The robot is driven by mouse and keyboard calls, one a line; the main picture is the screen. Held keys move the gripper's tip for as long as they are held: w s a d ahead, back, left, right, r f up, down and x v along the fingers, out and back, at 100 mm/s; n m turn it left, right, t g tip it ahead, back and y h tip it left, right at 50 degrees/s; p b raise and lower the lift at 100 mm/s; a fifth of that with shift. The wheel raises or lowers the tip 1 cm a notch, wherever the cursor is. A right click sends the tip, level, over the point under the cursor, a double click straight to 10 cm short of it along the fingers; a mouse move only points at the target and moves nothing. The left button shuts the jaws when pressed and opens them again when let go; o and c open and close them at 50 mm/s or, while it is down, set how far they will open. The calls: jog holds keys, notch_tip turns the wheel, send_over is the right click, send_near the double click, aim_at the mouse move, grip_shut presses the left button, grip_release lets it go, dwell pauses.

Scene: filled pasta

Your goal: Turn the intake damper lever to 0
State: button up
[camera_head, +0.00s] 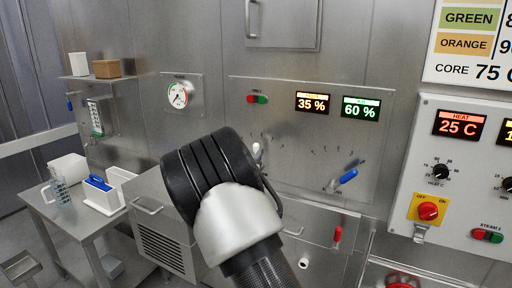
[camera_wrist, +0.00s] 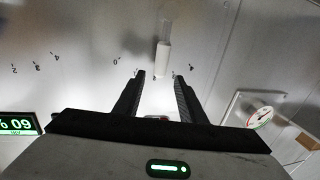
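A lever with a white handle stands on the steel control panel (camera_head: 300,125). In the head view the white handle (camera_head: 257,150) shows just above my wrist, partly hidden. In the wrist view the white lever (camera_wrist: 163,58) points along the picture's vertical, near the gap between my fingertips. A second lever with a blue handle (camera_head: 348,176) sits farther right, tilted up to the right. No label naming the intake damper is readable. My gripper (camera_wrist: 161,76) is open; no contact with the white lever is clear. The head view hides my fingers. A scale mark 0 (camera_wrist: 115,61) lies left of the lever in the wrist view.
Displays on the panel read 35 % (camera_head: 312,103) and 60 % (camera_head: 361,109). A round gauge (camera_head: 178,95) is at left, and a heater control box (camera_head: 462,190) stands at right. A side table (camera_head: 85,222) holds containers. A red-handled valve (camera_head: 337,236) is below the panel.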

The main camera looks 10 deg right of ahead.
aim_at(255, 147)
jog(key=x, duration=0.6)
jog(key=shift+w, duration=0.2)
grip_shut()
